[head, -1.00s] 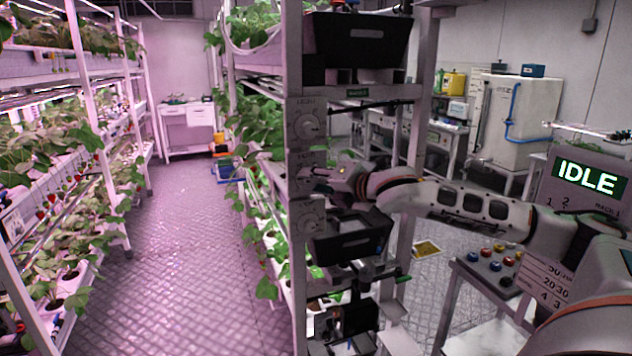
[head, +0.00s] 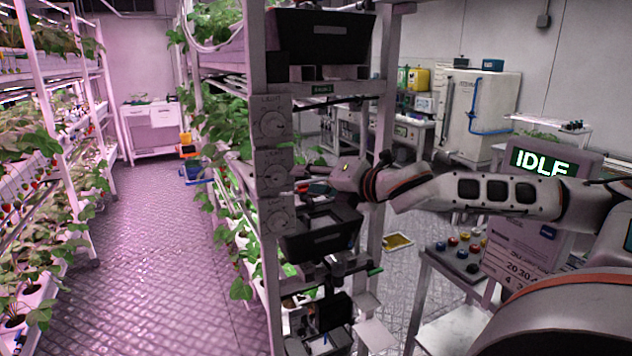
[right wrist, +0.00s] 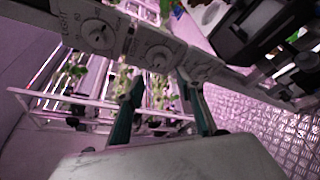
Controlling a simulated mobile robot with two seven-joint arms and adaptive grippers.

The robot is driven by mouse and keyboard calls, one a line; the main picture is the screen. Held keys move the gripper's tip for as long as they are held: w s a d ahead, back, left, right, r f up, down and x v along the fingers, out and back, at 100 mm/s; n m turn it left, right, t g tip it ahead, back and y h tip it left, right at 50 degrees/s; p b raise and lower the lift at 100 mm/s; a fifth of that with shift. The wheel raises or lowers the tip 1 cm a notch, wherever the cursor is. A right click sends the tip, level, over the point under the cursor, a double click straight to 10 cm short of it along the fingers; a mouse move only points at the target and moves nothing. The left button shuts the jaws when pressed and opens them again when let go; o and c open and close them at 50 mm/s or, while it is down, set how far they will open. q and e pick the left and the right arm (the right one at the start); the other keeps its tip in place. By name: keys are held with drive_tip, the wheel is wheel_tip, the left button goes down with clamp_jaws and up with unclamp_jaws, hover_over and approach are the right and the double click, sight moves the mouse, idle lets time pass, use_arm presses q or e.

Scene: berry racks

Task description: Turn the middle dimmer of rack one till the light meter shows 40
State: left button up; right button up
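Rack one's near post carries a column of three round dimmers on pale plates. The middle dimmer (head: 275,172) shows in the head view and, in the right wrist view, as the middle dial (right wrist: 155,57). My right gripper (head: 305,187) is just right of the post, close to the middle dimmer and apparently apart from it. In the right wrist view its two dark fingers (right wrist: 164,92) are spread with nothing between them, pointing toward the dials. The upper dimmer (head: 273,125) and lower dimmer (head: 279,213) are uncovered. I cannot make out a light meter reading. My left gripper is not in view.
A black bin (head: 320,36) sits high on the rack and another black bin (head: 322,232) sits below my right gripper. A screen reading IDLE (head: 541,163) and a panel of coloured buttons (head: 460,243) stand at right.

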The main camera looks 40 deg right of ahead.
drive_tip(key=shift+v, duration=1.1)
drive_tip(key=a+f+m+g+y, duration=0.1)
drive_tip(key=a+f+m+y, duration=0.15)
drive_tip(key=a+f, duration=0.6)
drive_tip(key=a+f+m+y, duration=0.1)
drive_tip(key=a+f+m, duration=0.3)
drive_tip(key=f, duration=0.7)
drive_tip(key=a+f+m+g+y, duration=0.1)
drive_tip(key=a+f+m, duration=0.1)
drive_tip(key=a+f, duration=0.6)
drive_tip(key=s+a+f+m+g+h, duration=0.1)
drive_tip(key=s+f+m+h, duration=0.1)
drive_tip(key=s+f+m, duration=0.4)
drive_tip(key=s+a+f+m+g+h, duration=0.1)
drive_tip(key=s+f+m, duration=0.6)
drive_tip(key=s+f, duration=0.9)
wheel_tip(320, 180, down, 6)
drive_tip(key=shift+s+r+g+h, duration=0.25)
drive_tip(key=shift+s+g+h, duration=0.15)
drive_tip(key=shift+h, duration=0.05)
drive_tip(key=shift+r+m, duration=0.1)
drive_tip(key=shift+m, duration=0.15)
